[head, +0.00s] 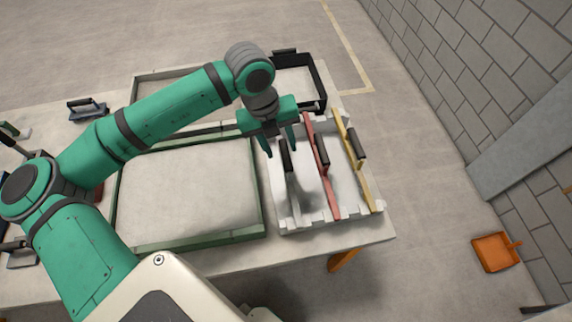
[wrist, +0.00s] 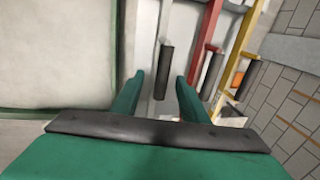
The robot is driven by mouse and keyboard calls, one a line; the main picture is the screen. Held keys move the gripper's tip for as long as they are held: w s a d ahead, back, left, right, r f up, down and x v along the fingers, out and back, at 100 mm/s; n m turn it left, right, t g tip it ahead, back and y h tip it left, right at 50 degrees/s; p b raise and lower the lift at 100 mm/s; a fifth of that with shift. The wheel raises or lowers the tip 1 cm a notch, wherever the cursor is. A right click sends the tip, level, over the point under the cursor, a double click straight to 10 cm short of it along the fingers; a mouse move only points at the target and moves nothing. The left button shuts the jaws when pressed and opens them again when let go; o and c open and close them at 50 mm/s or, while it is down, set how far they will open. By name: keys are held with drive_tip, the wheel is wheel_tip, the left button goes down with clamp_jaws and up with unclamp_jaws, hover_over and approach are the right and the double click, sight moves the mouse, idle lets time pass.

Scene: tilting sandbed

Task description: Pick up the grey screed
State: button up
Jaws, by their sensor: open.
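The grey screed (head: 293,192) stands in a pale notched rack (head: 306,222), leftmost of three screeds, with a dark handle on its upper edge. My gripper (head: 281,152) is open and points down over this handle, its fingers apart. In the wrist view the dark handle of the grey screed (wrist: 164,62) shows just beyond and between the fingertips of my gripper (wrist: 159,78). I cannot tell how much height is left between the fingertips and the handle. Nothing is held.
A red screed (head: 326,182) and a yellow screed (head: 362,178) stand to the right in the same rack. A green-framed sandbed (head: 205,238) lies to the left. A black-framed tray (head: 318,80) is behind. An orange dustpan (head: 492,253) lies on the floor at right.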

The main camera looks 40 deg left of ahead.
sight(285, 153)
drive_tip(key=shift+w+d+f, duration=0.15)
drive_tip(key=shift+d+f, duration=0.05)
drive_tip(key=shift+f, duration=0.65)
drive_tip(key=shift+w+d+f, duration=0.15)
drive_tip(key=shift+w+f, duration=0.05)
drive_tip(key=shift+f, duration=0.6)
drive_tip(key=shift+w+d+f, duration=0.15)
drive_tip(key=shift+d+f, duration=0.05)
drive_tip(key=shift+f, duration=0.65)
clamp_jaws()
